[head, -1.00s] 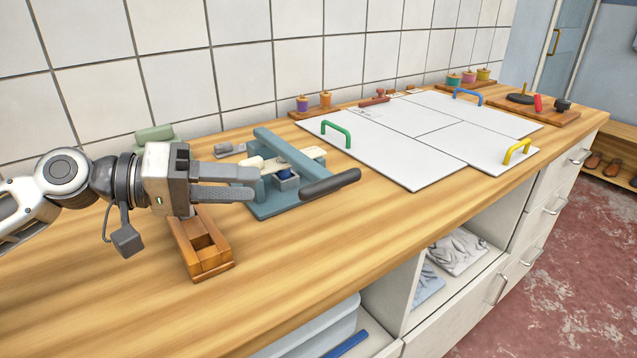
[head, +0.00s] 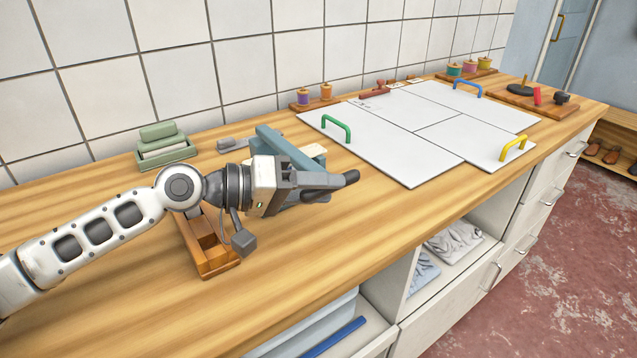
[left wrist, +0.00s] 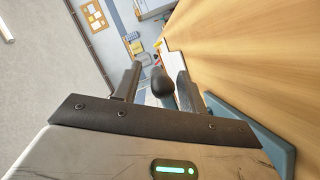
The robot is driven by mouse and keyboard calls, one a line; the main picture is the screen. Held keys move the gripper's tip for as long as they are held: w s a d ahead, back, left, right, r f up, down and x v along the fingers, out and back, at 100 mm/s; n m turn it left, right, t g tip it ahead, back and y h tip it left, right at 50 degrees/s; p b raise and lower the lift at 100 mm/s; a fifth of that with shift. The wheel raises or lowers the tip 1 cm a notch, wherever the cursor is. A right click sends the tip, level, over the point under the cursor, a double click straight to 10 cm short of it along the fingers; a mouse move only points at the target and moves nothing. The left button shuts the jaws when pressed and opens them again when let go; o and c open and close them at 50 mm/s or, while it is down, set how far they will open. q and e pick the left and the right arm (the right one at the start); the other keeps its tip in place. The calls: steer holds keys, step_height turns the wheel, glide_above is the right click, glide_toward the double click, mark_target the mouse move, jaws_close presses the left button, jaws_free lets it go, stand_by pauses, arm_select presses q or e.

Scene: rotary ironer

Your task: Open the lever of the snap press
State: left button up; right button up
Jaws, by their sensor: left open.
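The snap press (head: 275,146) is a blue-grey device on the wooden counter, now largely hidden behind my left gripper (head: 318,182). The rounded dark end of its lever (head: 350,177) shows just past my fingertips. In the left wrist view the black lever end (left wrist: 162,84) lies between the two spread fingers of my open left gripper (left wrist: 158,78). I cannot tell whether either finger touches it. A blue-grey edge of the press (left wrist: 262,135) shows at the lower right there. My right gripper is not in view.
A wooden block holder (head: 212,262) stands under my left wrist. A green box (head: 165,150) is behind my arm. White boards (head: 385,145) with coloured handles lie right of the press. The counter's front strip is clear.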

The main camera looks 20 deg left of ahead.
arm_select(q)
jaws_close()
steer(key=shift+r, duration=0.1)
